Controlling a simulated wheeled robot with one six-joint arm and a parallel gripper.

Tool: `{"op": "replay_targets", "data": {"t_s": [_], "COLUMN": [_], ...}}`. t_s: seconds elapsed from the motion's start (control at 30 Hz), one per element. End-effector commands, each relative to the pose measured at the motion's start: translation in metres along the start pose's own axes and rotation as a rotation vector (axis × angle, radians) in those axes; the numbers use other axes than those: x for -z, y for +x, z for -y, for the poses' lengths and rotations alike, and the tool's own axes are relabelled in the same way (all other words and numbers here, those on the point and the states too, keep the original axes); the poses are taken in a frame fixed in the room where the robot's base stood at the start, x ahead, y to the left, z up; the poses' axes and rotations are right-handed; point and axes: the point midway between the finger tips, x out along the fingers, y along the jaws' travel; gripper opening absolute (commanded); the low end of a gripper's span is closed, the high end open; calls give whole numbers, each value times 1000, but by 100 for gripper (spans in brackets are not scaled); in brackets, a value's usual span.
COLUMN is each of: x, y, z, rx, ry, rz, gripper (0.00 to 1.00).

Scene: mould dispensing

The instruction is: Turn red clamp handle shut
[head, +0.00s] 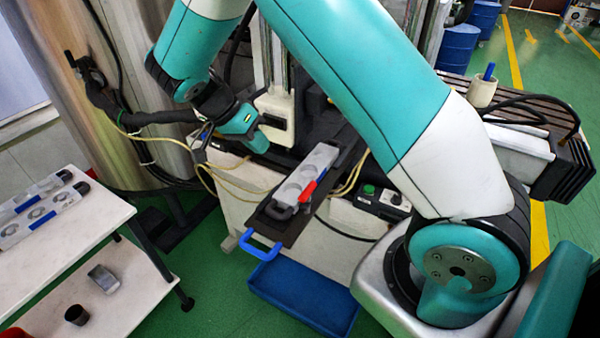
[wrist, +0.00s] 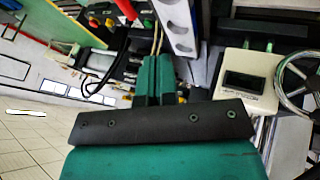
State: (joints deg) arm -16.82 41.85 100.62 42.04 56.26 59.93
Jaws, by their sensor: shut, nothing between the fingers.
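The red clamp handle (head: 308,191) shows in the head view as a small red bar against the right side of a grey mould (head: 322,158) with round cavities. The mould lies on a dark plate (head: 285,229) that juts from the machine. My gripper (head: 261,146) is to the upper left of the handle in that view, apart from it, beside the machine's white head. In the wrist view my gripper's teal fingers (wrist: 159,78) are together and empty. A white holed strip (wrist: 176,27) is past them; I cannot tell whether the red piece (wrist: 126,9) near it is the handle.
A blue pull handle (head: 259,246) sticks out at the plate's front, above a blue bin (head: 305,297) on the floor. A white table (head: 75,238) at left bears more moulds. A control box (head: 383,203) is right of the plate. Cables hang around the machine.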

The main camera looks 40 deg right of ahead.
Motion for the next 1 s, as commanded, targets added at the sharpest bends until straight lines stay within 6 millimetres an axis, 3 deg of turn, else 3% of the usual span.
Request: {"op": "replay_targets", "data": {"t_s": [0.47,0.93,1.0], "x": [2,2,2], "y": [10,100,105], "z": [0,-3,-14], "rx": [-6,-9,-8], "ry": [9,7,6], "rz": [-3,-1,-3], "gripper": [0,0,0]}}
